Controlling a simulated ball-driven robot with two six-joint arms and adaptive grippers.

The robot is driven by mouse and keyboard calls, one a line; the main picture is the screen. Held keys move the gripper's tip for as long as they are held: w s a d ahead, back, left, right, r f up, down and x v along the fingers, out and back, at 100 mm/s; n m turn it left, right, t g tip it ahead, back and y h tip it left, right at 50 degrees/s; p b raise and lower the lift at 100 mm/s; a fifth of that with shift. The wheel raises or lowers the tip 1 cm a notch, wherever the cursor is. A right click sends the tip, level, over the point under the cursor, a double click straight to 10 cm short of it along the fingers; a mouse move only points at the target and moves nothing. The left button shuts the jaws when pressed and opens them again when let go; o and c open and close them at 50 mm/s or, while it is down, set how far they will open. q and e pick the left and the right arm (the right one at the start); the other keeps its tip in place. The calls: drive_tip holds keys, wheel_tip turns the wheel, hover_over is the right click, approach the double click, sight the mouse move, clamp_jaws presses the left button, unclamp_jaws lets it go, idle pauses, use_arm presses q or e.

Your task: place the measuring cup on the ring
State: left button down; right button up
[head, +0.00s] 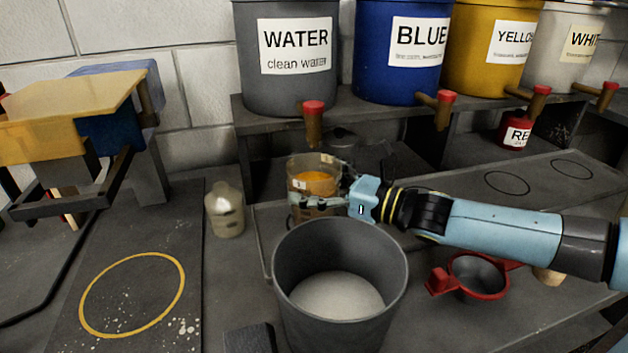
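The measuring cup (301,187) is clear, with orange contents inside, and stands upright below the tap of the water bucket, behind the grey pail. My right gripper (322,193) reaches it from the right. One finger lies across the cup's front and the other is partly hidden at its far side; the gripper looks shut on the cup. Whether the cup's base touches a surface is hidden by the pail. A yellow ring (83,303) is painted on the dark board at the left, with white specks around it; it is empty. My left gripper is out of view.
A grey pail (340,331) with white contents stands in front of the cup. A cloudy bottle (225,210) stands between cup and ring. A red strainer (487,296) lies at right. Labelled buckets (289,85) with taps line the shelf. Thin dark rings (507,173) mark the right ledge.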

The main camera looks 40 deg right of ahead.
drive_tip(key=shift+r, duration=0.1)
drive_tip(key=p+v, duration=0.2)
drive_tip(key=v, duration=0.5)
drive_tip(key=shift+s+d, duration=0.1)
drive_tip(key=shift+s, duration=0.15)
drive_tip(key=shift+r, duration=0.1)
